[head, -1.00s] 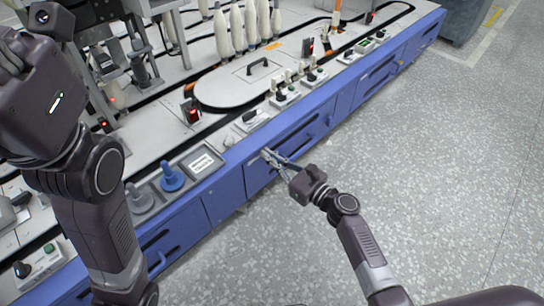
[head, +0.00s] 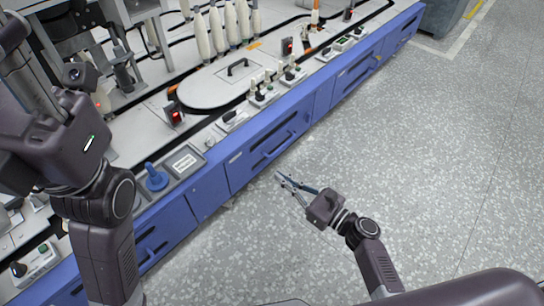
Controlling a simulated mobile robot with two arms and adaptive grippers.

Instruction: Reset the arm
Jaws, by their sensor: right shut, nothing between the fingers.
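My right gripper (head: 287,182) is in front of the blue cabinet, over the grey floor. Its fingers are shut and empty, and it is apart from the drawer fronts. My left arm (head: 100,200) comes in along the left side and stands over the machine's left part. The left gripper's fingers do not show in this view.
The blue machine cabinet (head: 237,168) runs diagonally from lower left to upper right. On its top are white bobbins (head: 218,30), a lid with a handle (head: 238,67), a blue peg (head: 156,178) and several switch boxes. The speckled floor (head: 440,170) at right is clear.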

